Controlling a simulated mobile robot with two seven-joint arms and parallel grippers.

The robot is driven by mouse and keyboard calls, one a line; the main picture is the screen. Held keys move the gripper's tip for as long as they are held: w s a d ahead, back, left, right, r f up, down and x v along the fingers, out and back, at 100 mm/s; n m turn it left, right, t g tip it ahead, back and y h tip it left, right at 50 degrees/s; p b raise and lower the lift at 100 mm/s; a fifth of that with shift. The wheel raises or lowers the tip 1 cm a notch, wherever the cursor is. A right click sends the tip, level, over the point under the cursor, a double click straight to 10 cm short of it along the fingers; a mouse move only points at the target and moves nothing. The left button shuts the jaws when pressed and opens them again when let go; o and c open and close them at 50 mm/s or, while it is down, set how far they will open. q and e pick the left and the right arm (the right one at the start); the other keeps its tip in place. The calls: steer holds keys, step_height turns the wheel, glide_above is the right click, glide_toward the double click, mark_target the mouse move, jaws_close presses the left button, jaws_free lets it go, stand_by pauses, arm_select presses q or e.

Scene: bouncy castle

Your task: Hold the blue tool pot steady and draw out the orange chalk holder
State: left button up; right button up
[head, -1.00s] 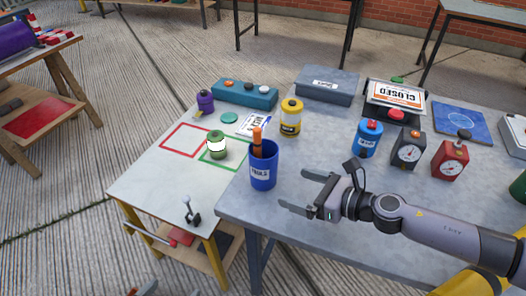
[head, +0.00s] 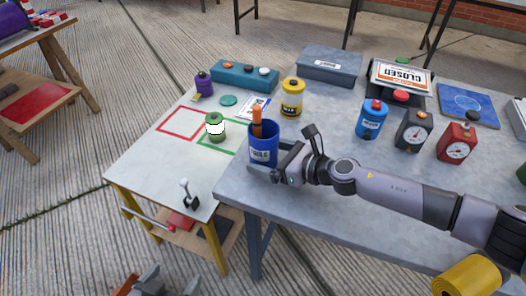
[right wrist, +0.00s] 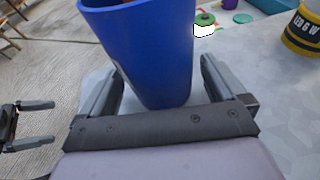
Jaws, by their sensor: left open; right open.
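The blue tool pot (head: 263,143) stands upright near the left end of the grey table, its label facing out. The orange chalk holder (head: 257,120) sticks up out of it; its lower part is hidden inside. My right gripper (head: 266,174) is at the pot's lower right side. In the right wrist view the pot (right wrist: 150,50) stands between the two spread fingers of my right gripper (right wrist: 162,85), which is not closed on it. My left gripper (head: 150,281) is low at the bottom edge of the head view, open and empty, away from the pot.
A green-and-white pot (head: 215,127) stands left of the tool pot on the lower white table. A yellow canister (head: 292,98) stands behind it. A blue canister (head: 371,120) and dials (head: 413,130) stand to the right. A small lever (head: 187,194) is at the front.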

steer(key=shift+w+a+f, duration=0.1)
steer(key=shift+w+a, duration=0.1)
steer(key=shift+a, duration=0.05)
steer(key=c, duration=0.7)
steer(key=shift+c, duration=0.2)
